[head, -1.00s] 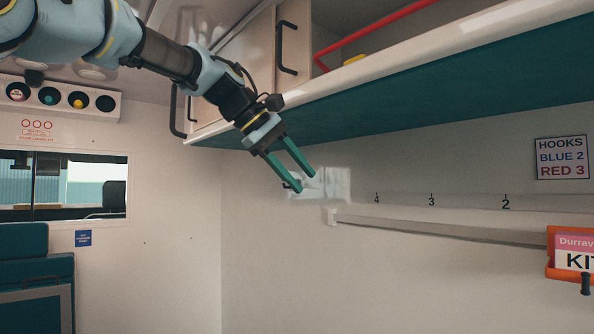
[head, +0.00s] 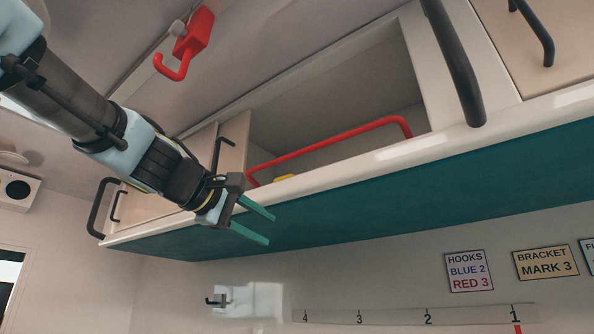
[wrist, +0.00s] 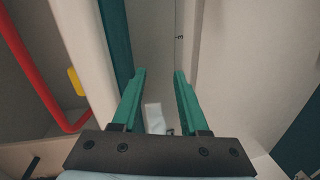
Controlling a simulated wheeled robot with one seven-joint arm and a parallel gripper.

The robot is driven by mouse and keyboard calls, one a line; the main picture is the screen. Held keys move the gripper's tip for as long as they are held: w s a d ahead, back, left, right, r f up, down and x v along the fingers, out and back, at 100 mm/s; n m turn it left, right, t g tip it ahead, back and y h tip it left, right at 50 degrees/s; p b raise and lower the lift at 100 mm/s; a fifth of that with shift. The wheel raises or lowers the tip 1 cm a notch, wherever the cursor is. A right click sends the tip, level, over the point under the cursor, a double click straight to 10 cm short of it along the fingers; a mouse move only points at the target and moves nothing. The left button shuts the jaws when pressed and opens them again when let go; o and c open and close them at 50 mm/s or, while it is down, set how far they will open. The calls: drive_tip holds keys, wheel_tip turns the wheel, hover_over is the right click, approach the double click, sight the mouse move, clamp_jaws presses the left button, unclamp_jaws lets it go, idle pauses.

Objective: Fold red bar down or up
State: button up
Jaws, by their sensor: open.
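The red bar (head: 330,147) spans the open front of an overhead cupboard in the head view, with its right end bent down. It also shows at the left of the wrist view (wrist: 36,75). A small yellow thing (head: 286,178) sits by its left part, and also shows in the wrist view (wrist: 77,82). My gripper (head: 271,228) is open and empty in front of the cupboard's teal underside, lower left of the bar and apart from it. In the wrist view its green fingers (wrist: 160,75) stand apart with nothing between them.
A red hook (head: 185,45) hangs from the ceiling at upper left. Dark handles (head: 455,62) stick out from the cupboard front. The cupboard's white lip (head: 330,171) runs under the opening. Below are a numbered rail (head: 395,319) and a sign (head: 469,271) reading "HOOKS BLUE 2 RED 3".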

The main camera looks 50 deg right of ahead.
wheel_tip(320, 180, up, 2)
drive_tip(key=a+r+h, duration=0.1)
drive_tip(key=a, duration=0.2)
drive_tip(key=n+h, duration=0.2)
drive_tip(key=h, duration=0.1)
approach(291, 158)
drive_tip(key=d+r, duration=0.1)
drive_tip(key=d, duration=0.2)
drive_tip(key=d+p, duration=0.1)
drive_tip(key=d, duration=0.2)
drive_tip(key=d+r+p, duration=0.1)
drive_tip(key=d, duration=0.2)
drive_tip(key=d+r+p, duration=0.1)
drive_tip(key=d, duration=0.3)
drive_tip(key=shift+w+p, duration=0.25)
drive_tip(key=shift+p, duration=0.1)
clamp_jaws()
